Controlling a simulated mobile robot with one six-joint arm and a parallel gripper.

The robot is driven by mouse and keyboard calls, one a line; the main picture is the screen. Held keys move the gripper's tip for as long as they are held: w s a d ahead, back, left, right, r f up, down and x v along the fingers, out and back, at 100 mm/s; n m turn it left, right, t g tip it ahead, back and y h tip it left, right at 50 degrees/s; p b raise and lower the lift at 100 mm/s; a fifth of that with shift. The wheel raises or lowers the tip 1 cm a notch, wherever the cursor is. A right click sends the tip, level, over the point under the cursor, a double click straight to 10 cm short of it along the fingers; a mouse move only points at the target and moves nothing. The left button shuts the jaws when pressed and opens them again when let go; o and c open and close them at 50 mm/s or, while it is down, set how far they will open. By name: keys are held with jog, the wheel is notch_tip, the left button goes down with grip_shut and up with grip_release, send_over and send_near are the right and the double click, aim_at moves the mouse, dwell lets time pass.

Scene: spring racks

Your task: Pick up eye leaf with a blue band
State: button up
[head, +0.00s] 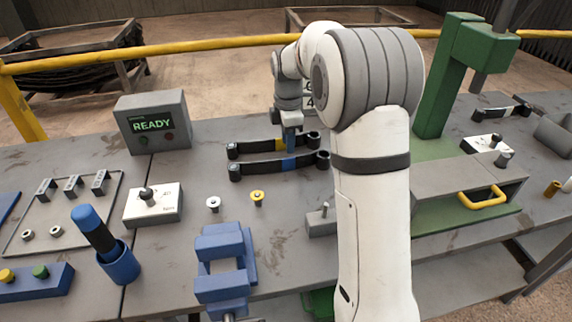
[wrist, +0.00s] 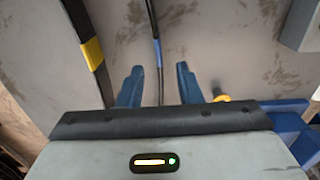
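The dark leaf with a blue band lies on the grey bench in the head view, its blue band (head: 289,163) near its middle and an eye at each end. It looks like a thin dark strip with a blue band (wrist: 159,52) in the wrist view. My gripper (head: 290,146) is above the two leaves, fingers pointing down. In the wrist view my gripper (wrist: 160,68) is open, with the blue-banded strip running between its two blue fingers. I see no contact; the height above it is hard to tell.
A similar leaf with a yellow band (head: 281,144) lies just behind, parallel; it is left of the fingers in the wrist view (wrist: 92,52). A blue vise (head: 222,262), small grey block (head: 322,222) and green press (head: 440,85) stand around.

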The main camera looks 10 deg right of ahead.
aim_at(289, 160)
jog(key=shift+w+f, duration=0.2)
jog(key=shift+f, duration=0.25)
jog(key=f, duration=0.7)
jog(key=shift+d+f, duration=0.1)
jog(key=shift+d, duration=0.1)
jog(key=shift+s, duration=0.1)
grip_shut()
